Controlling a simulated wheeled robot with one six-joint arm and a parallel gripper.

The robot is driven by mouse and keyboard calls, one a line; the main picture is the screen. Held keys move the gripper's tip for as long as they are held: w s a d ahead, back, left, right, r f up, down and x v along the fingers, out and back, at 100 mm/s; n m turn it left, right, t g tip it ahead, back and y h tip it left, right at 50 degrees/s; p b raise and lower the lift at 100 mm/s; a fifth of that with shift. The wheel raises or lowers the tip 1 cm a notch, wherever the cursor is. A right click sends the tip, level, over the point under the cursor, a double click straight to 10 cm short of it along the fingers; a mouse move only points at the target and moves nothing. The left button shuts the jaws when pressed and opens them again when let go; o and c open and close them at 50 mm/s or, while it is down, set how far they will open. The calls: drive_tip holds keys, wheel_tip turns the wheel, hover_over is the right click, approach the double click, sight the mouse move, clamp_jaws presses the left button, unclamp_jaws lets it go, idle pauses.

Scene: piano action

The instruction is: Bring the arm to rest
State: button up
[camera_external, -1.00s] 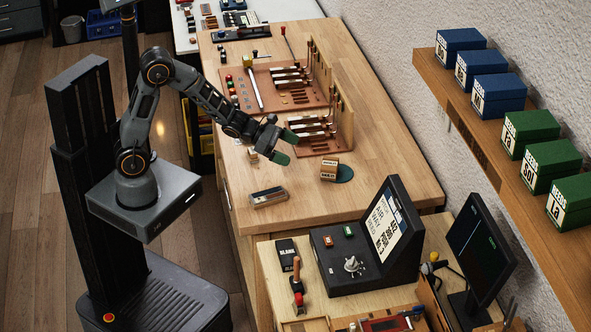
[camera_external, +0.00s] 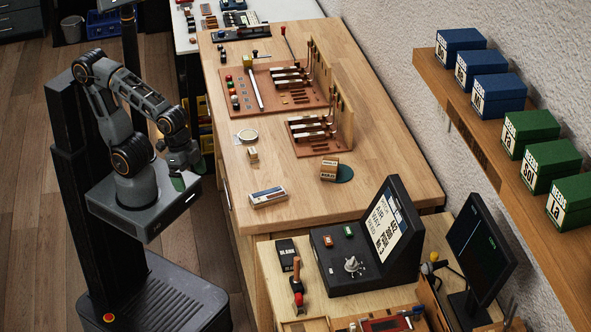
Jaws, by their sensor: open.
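My arm (camera_external: 130,105) is folded back over its own grey base, left of the wooden workbench (camera_external: 385,150). My gripper (camera_external: 184,172) has green-tipped fingers and points down, open and empty. It is near the base housing and apart from the bench's left edge. Nothing is between the fingers that I can see.
A black display console (camera_external: 372,240) stands nearer. Shelf boxes (camera_external: 530,130) are at right.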

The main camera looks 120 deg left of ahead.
drive_tip(key=shift+s+a+r+m+y, duration=0.2)
drive_tip(key=shift+m+y, duration=0.1)
drive_tip(key=shift+m, duration=0.2)
